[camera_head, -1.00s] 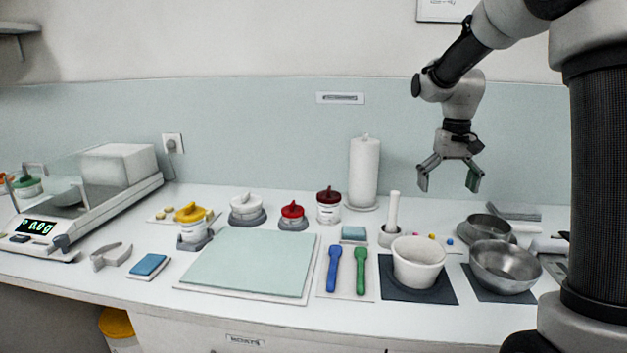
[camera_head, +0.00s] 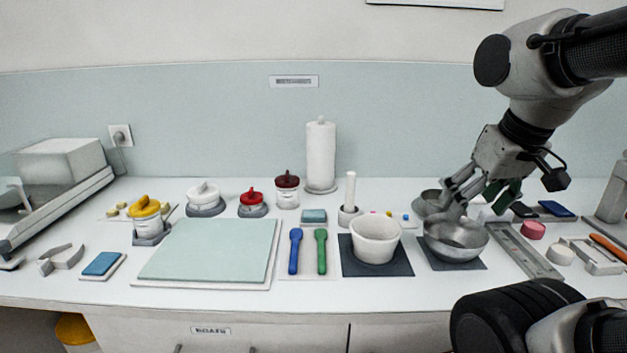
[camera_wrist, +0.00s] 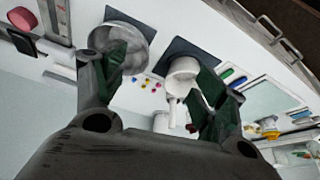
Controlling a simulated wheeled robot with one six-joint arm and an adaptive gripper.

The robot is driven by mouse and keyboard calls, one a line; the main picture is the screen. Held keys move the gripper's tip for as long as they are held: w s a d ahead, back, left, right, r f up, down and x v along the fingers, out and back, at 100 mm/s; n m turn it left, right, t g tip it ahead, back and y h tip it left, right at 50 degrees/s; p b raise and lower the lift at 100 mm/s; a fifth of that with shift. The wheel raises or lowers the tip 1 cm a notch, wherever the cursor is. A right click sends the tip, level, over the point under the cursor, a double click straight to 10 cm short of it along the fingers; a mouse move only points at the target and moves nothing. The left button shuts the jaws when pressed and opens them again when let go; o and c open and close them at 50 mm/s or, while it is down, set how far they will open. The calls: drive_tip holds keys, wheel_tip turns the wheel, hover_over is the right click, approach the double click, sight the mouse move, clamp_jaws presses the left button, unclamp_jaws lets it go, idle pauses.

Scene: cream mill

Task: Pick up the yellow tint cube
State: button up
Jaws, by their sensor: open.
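The yellow tint cube (camera_head: 389,213) is a tiny speck among several small coloured cubes on the white counter. They lie behind the white mortar (camera_head: 375,240) and right of the pestle stand (camera_head: 349,214). In the wrist view the small cubes show as specks between my fingers; which one is yellow is hard to tell. My gripper (camera_head: 481,200) is open and empty. In the head view it appears right of the cubes, over the steel bowls. The wrist view shows the spread green-padded fingers (camera_wrist: 163,80) with nothing between the pads.
The steel bowl (camera_head: 456,238) and a second pan (camera_head: 432,203) stand right of the cubes. A paper towel roll (camera_head: 320,156) stands behind. Blue and green spatulas (camera_head: 295,251) lie left of the mortar. The pale green mat (camera_head: 207,249) is clear.

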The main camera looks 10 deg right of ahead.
drive_tip(key=shift+f, duration=0.15)
drive_tip(key=c, duration=0.3)
drive_tip(key=w+f+g, duration=0.2)
drive_tip(key=w, duration=0.1)
drive_tip(key=shift+w+f, duration=0.1)
drive_tip(key=shift+f, duration=0.3)
drive_tip(key=c, duration=0.5)
drive_tip(key=w+f+n+g, duration=0.1)
drive_tip(key=w+f+n, duration=0.2)
drive_tip(key=w, duration=0.5)
drive_tip(key=w+f+n+g, duration=0.1)
drive_tip(key=w+f+n, duration=0.2)
drive_tip(key=w, duration=0.5)
drive_tip(key=w+f+n+g, duration=0.1)
drive_tip(key=w+f+n, duration=0.2)
drive_tip(key=w, duration=0.5)
drive_tip(key=shift+w+d+f+n, duration=0.3)
drive_tip(key=shift+w+f+n, duration=0.1)
drive_tip(key=shift+n, duration=0.4)
drive_tip(key=w+f+n, duration=0.1)
drive_tip(key=f+n, duration=0.1)
drive_tip(key=w+f+n, duration=0.1)
drive_tip(key=f+n, duration=0.2)
drive_tip(key=shift+w+a+f+n+t, duration=0.2)
drive_tip(key=shift+w+f+n+t, duration=0.1)
drive_tip(key=shift+w+f+n, duration=0.1)
